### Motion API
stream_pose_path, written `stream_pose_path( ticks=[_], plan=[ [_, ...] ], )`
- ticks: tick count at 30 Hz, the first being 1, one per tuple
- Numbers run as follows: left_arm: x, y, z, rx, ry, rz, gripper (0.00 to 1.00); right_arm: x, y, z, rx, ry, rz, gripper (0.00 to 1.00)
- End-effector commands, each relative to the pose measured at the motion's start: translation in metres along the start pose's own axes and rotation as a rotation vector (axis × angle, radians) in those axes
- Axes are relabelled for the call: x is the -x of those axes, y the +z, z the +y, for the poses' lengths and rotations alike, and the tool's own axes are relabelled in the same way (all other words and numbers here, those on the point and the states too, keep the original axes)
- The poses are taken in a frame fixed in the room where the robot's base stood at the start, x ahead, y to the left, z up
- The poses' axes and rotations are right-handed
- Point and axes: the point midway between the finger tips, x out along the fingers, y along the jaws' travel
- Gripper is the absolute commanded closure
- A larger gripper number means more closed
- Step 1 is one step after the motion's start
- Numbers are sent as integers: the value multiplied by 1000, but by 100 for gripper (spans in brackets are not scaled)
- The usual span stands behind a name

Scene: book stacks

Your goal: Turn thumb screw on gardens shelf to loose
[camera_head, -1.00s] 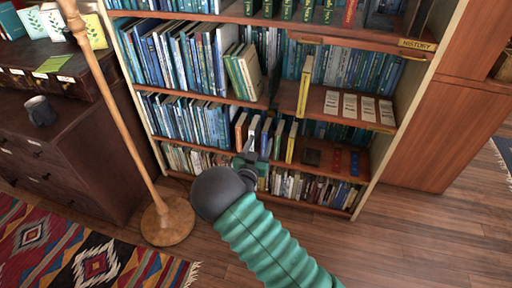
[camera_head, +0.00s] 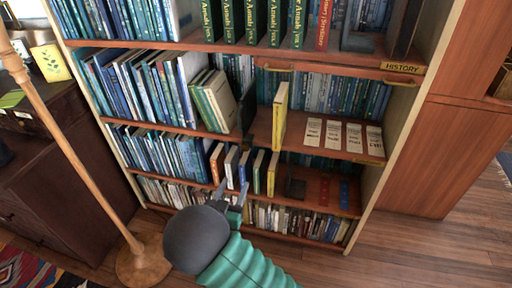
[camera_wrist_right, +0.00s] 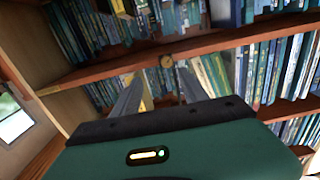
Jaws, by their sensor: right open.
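A small round brass-coloured knob, likely the thumb screw (camera_wrist_right: 166,61), sits on the front edge of a wooden shelf board (camera_wrist_right: 95,72) in the right wrist view. My right gripper (camera_wrist_right: 160,80) is open, with its two fingers apart below the knob in the picture; contact is not visible. In the head view my right gripper (camera_head: 232,189) is in front of the lower shelves, near several upright books. I cannot make out the knob there or read a gardens label. My left gripper is not in view.
The bookcase holds many books, with a "HISTORY" label (camera_head: 402,68) on an upper shelf. A wooden lamp pole (camera_head: 75,150) stands at left before a dark cabinet (camera_head: 55,190). Floor shows at right.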

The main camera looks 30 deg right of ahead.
Motion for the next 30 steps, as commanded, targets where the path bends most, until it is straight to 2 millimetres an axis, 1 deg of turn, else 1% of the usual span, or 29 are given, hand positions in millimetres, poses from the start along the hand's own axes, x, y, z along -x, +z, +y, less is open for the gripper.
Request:
stream_pose_path(
  ticks=[1, 2, 5, 8, 12, 15, 18, 21, 24, 30],
  plan=[
    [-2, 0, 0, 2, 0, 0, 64, 6, 0, -3, 3, -4, 2, 49],
    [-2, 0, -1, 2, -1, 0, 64, 7, -1, -5, 5, -4, 5, 49],
    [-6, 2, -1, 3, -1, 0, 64, -1, -2, -8, 8, -2, 11, 49],
    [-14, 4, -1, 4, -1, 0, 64, -25, 0, -6, 5, 0, 9, 49],
    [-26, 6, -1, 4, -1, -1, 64, -69, 5, 0, -2, 2, 1, 49],
    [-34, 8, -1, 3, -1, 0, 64, -99, 7, 3, -5, 3, -3, 49],
    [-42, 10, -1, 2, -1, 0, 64, -123, 6, 2, -4, 2, -2, 49],
    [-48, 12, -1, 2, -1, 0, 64, -141, 3, -1, 0, -1, 2, 49],
    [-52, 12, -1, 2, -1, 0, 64, -153, 1, -4, 2, -2, 4, 49],
    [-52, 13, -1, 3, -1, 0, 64, -165, 0, -2, 2, -2, 0, 49]
  ],
)
